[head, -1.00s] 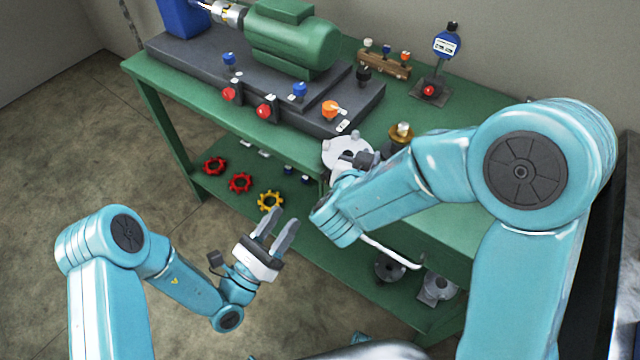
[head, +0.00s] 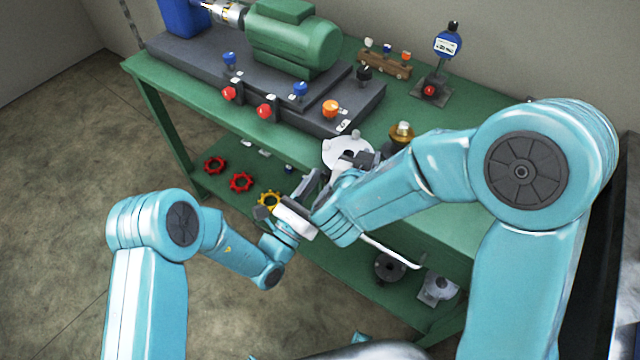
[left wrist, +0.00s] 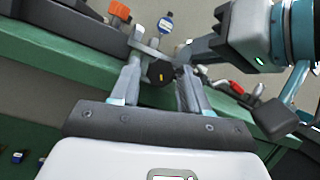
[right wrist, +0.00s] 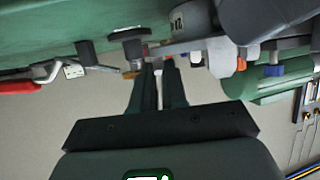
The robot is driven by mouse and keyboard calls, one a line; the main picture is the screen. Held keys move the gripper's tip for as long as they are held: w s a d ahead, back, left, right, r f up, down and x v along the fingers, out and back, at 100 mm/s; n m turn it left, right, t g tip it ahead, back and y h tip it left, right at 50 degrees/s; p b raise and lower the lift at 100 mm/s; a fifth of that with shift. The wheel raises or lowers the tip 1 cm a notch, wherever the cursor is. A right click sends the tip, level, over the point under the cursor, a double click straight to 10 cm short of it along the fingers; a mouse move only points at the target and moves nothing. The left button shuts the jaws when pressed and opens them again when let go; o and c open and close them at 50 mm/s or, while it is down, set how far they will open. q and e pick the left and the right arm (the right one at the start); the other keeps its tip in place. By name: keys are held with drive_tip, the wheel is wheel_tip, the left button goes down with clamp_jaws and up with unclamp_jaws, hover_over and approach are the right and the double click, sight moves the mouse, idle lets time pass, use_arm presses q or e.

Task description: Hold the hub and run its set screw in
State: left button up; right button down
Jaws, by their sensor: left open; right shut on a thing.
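My right gripper (right wrist: 159,66) is shut on what appears to be the hub, whose pale grey flange (right wrist: 185,46) shows at its fingertips. In the head view the pale round flange (head: 342,150) shows at the bench's front edge, partly behind my right arm. In the left wrist view a dark round part with a yellow mark (left wrist: 160,72) shows against a grey flange (left wrist: 146,50). My left gripper (left wrist: 160,88) is open, its fingers on either side of that dark part in the picture; I cannot tell whether they touch it. The set screw is not clear.
A green motor (head: 293,42) on a dark base stands at the back of the green bench (head: 430,180). A brass part (head: 401,133), a wooden holder (head: 385,65) and a blue gauge (head: 447,42) stand farther right. Red and yellow rings (head: 241,182) lie on the lower shelf.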

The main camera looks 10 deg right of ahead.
use_arm(q)
drive_tip(key=c, duration=0.8)
drive_tip(key=shift+m, duration=0.4)
drive_tip(key=m+g+h, duration=0.1)
drive_tip(key=m, duration=0.1)
drive_tip(key=m+g, duration=0.1)
drive_tip(key=m, duration=0.2)
drive_tip(key=shift+w+a+g+h, duration=0.15)
drive_tip(key=shift+g+h, duration=0.15)
drive_tip(key=shift+h, duration=0.1)
drive_tip(key=shift+w+m+g+h, duration=0.1)
drive_tip(key=shift+m+g+h, duration=0.2)
drive_tip(key=shift+m+g, duration=0.75)
drive_tip(key=shift+m+g+h, duration=0.3)
drive_tip(key=shift+m+g, duration=0.05)
drive_tip(key=shift+m, duration=1.4)
drive_tip(key=o, duration=0.8)
drive_tip(key=shift+a, duration=0.1)
